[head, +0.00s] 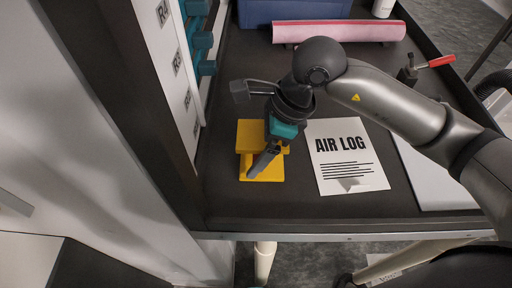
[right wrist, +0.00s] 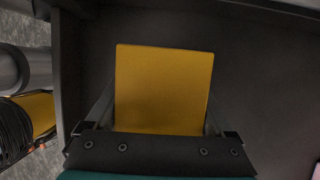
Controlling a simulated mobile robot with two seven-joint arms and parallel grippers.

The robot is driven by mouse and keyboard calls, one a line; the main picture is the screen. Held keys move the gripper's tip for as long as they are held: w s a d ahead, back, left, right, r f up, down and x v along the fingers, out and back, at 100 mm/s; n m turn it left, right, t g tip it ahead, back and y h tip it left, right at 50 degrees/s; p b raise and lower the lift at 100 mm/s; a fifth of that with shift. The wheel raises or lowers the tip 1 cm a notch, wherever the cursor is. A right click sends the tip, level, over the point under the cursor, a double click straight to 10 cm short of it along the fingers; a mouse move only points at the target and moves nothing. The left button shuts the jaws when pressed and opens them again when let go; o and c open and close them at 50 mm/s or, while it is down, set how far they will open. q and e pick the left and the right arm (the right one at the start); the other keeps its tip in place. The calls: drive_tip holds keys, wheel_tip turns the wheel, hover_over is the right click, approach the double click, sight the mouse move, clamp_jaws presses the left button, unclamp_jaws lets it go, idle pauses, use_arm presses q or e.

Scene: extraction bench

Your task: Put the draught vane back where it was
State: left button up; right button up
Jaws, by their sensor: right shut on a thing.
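The yellow stepped piece, which I take to be the draught vane (head: 268,175), is on the dark bench near its front left. It shows a flat lower plate and a raised upper part. My right gripper (head: 264,160) comes down over it from above and is shut on it. In the right wrist view a flat yellow face (right wrist: 163,90) of the piece lies between my two fingers. My gripper hides part of the piece in the head view, and I cannot tell whether it rests on the bench. My left gripper is not in view.
The AIR LOG sheet (head: 345,180) lies just right of the yellow piece. A pale flat board (head: 435,175) is farther right. A labelled white panel (head: 178,65) with teal parts (head: 203,40) borders the left. A pink roll (head: 340,31), blue box (head: 300,10) and red-handled fitting (head: 436,62) are behind.

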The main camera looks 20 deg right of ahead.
drive_tip(key=shift+f, duration=0.15)
drive_tip(key=o, duration=1.4)
drive_tip(key=shift+r, duration=0.4)
drive_tip(key=v, duration=1.1)
drive_tip(key=shift+s+d+r, duration=0.1)
drive_tip(key=shift+d+r, duration=0.15)
